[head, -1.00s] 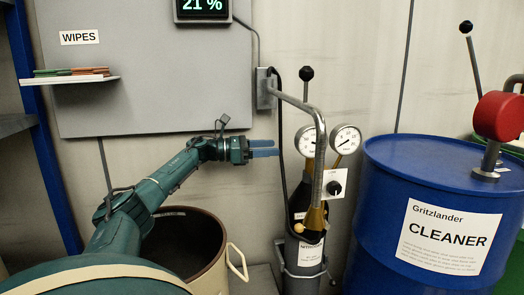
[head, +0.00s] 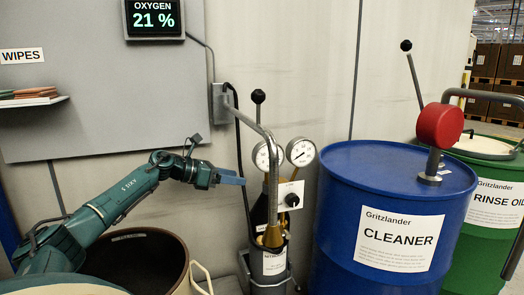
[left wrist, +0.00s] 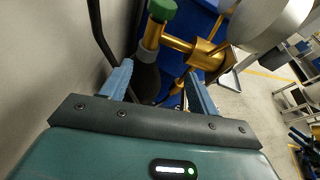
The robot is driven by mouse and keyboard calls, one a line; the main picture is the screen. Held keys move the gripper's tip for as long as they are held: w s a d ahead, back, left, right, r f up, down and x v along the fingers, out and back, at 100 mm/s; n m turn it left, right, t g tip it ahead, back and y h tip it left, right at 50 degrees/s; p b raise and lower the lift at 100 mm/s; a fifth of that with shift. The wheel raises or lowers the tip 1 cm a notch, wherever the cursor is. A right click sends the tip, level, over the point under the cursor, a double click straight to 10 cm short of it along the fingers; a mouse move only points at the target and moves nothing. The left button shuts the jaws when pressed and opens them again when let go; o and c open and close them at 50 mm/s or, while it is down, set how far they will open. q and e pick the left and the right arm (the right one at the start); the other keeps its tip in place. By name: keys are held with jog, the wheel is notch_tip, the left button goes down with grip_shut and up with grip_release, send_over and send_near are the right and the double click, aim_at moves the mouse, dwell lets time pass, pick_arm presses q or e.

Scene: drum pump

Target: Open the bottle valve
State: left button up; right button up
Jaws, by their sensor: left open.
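The gas bottle (head: 274,262) stands upright against the wall, dark with a white label. Brass fittings (head: 272,236) show near its top, partly behind a bent grey pipe. In the left wrist view a brass valve (left wrist: 180,42) with a green knob (left wrist: 162,10) lies just beyond the fingertips, with the dark bottle neck below it. My left gripper (head: 231,180) is open and empty, to the left of the bottle and above its fittings. Its two blue fingers (left wrist: 160,84) point toward the valve, apparently not touching it. My right gripper is not in view.
A bent grey pipe (head: 270,180) passes in front. An open bin (head: 135,262) is below my left arm. A blue cleaner drum (head: 335,220) stands to the right.

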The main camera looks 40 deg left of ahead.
pick_arm(q)
jog(key=shift+w+d+r+n+y+p, duration=0.35)
jog(key=shift+w+d+r+y+p, duration=0.4)
jog(key=shift+w, duration=1.05)
jog(key=shift+w+d+r+n+y+p, duration=0.35)
jog(key=shift+w+r+y+p, duration=0.4)
jog(key=shift+w, duration=1.1)
jog(key=shift+w+d+r+n+y+p, duration=0.35)
jog(key=shift+w+d+y+p, duration=0.45)
jog(key=shift+w, duration=1)
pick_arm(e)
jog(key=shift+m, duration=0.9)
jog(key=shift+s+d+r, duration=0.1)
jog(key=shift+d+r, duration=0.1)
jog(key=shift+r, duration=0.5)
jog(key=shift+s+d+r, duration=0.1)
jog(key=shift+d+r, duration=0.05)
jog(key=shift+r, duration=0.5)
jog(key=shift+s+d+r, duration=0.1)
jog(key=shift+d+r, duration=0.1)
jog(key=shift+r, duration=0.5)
pick_arm(q)
jog(key=shift+a, duration=0.25)
jog(key=shift+c, duration=0.5)
